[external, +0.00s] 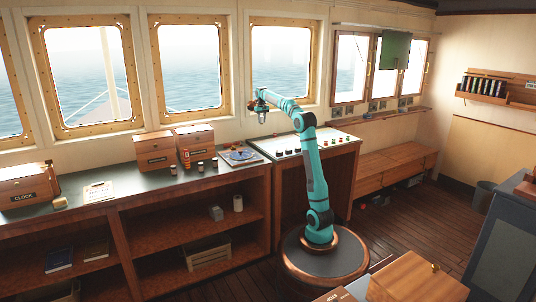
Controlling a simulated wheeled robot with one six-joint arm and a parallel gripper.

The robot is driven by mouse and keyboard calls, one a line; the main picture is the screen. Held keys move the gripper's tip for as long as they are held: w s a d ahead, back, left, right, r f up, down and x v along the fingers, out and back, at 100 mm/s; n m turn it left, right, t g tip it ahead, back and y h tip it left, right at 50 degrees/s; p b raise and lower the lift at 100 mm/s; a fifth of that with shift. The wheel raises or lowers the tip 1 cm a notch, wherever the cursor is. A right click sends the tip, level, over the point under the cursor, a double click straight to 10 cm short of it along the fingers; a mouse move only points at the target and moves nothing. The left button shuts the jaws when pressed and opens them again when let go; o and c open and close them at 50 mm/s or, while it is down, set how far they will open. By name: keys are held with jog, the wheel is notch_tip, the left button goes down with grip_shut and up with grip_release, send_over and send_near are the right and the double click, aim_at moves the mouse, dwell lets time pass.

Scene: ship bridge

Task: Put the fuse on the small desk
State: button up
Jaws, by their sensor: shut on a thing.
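Several small dark and reddish cylinders (200,166) stand on the long counter (130,185), below and left of my gripper. No desk is clearly marked as the small desk. The wooden panel desk (348,152) with a pale top of buttons stands behind my arm. A wooden surface (415,280) shows at the bottom right.
A box marked CLOCK (24,188) is at the far left. The plank floor (410,225) is clear right of my base.

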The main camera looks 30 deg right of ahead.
notch_tip(320, 180, up, 8)
jog(key=shift+r, duration=0.25)
jog(key=s+a+n, duration=0.6)
jog(key=a+n, duration=0.4)
jog(key=a, duration=0.5)
jog(key=s+a+n, duration=0.5)
jog(key=a+n, duration=0.6)
jog(key=a, duration=0.4)
jog(key=s+a+n, duration=0.6)
jog(key=a+n, duration=0.4)
jog(key=a, duration=0.5)
jog(key=shift+n, duration=0.4)
jog(key=shift+f, duration=2.65)
notch_tip(320, 180, down, 18)
jog(key=shift+r, duration=0.2)
jog(key=shift+f, duration=0.2)
